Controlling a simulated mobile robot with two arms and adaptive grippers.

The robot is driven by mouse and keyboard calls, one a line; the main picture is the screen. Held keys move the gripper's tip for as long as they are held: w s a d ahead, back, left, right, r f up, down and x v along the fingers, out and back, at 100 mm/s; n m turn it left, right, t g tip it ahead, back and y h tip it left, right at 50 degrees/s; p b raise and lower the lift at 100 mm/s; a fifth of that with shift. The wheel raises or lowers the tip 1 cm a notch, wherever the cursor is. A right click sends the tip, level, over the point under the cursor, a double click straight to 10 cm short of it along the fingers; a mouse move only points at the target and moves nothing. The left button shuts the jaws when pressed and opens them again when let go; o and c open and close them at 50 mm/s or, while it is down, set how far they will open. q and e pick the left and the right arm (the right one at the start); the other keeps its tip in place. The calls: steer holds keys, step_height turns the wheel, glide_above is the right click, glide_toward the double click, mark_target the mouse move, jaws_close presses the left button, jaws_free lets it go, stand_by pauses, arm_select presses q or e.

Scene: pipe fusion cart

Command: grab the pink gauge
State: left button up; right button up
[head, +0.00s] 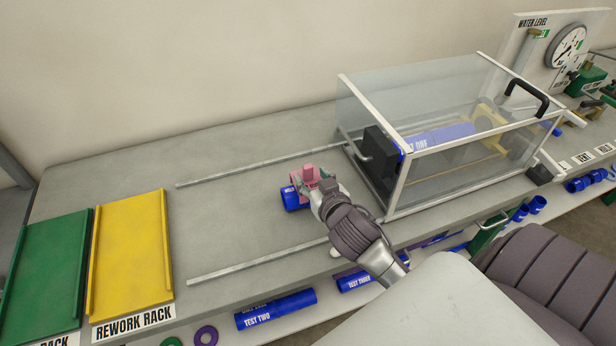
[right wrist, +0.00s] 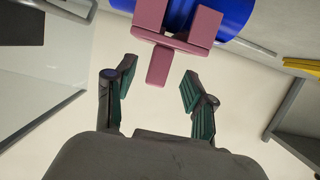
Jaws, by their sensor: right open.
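The pink gauge (head: 308,172) sits on a short blue pipe (head: 290,198) on the grey bench top, between two metal rails. My right gripper (head: 322,184) is at the gauge from the right and hides part of it. In the right wrist view, the gauge (right wrist: 160,45) shows a crossbar and a narrow tab against the blue pipe (right wrist: 236,14). The right gripper (right wrist: 157,72) is open there, and the tab's end appears between its fingertips with space on both sides. I cannot tell the exact depth. My left gripper is not in view.
A clear framed box (head: 440,172) with a black handle stands right of the gauge. A yellow rack (head: 130,245) and a green rack (head: 48,265) lie at the left. Blue pipes such as test two (head: 275,308) lie below the bench's front edge. The bench left of the gauge is clear.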

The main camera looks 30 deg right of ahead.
mark_target(309, 174)
steer(key=x, duration=0.3)
steer(key=shift+w+d+p, duration=0.2)
steer(key=shift+w+p, duration=0.1)
steer(key=shift+w, duration=0.05)
steer(key=shift+s, duration=0.15)
steer(key=shift+c, duration=1.1)
jaws_close()
